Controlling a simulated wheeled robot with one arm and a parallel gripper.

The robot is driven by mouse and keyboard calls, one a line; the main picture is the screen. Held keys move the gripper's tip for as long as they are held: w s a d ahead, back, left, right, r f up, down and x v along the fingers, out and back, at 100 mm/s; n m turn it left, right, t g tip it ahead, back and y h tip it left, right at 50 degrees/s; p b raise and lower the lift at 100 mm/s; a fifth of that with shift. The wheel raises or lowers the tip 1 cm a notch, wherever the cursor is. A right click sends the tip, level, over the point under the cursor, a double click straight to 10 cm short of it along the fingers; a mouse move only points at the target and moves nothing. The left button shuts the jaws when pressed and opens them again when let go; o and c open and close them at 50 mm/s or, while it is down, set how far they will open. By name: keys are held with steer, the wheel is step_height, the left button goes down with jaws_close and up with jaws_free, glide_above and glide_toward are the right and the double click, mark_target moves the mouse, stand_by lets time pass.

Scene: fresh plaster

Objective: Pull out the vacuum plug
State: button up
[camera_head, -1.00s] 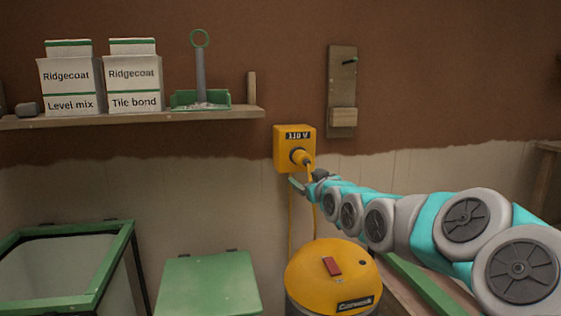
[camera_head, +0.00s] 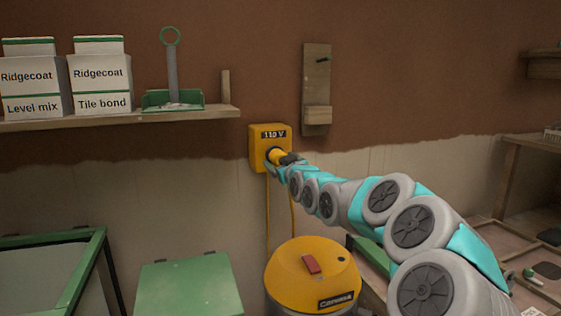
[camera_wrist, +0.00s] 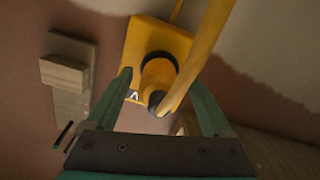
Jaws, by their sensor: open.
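The yellow 110 V socket box (camera_head: 257,146) is fixed to the wall, and it also shows in the wrist view (camera_wrist: 135,48). The yellow vacuum plug (camera_wrist: 160,72) sits in its dark round socket, with its cable (camera_wrist: 205,48) running off it. My gripper (camera_wrist: 164,98) is open, with one green finger on each side of the plug. I cannot tell whether either finger touches it. In the head view my gripper (camera_head: 276,162) is at the front of the box and partly hides the plug. The yellow vacuum (camera_head: 300,280) stands below.
A shelf (camera_head: 215,113) with Ridgecoat boxes (camera_head: 100,85) and a green tray (camera_head: 155,99) is left of the socket. A wooden wall board (camera_head: 316,85) hangs right of it. A green-lidded bin (camera_head: 190,285) stands left of the vacuum.

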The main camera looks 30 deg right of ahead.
steer(key=shift+c, duration=0.3)
jaws_close()
stand_by(0.5)
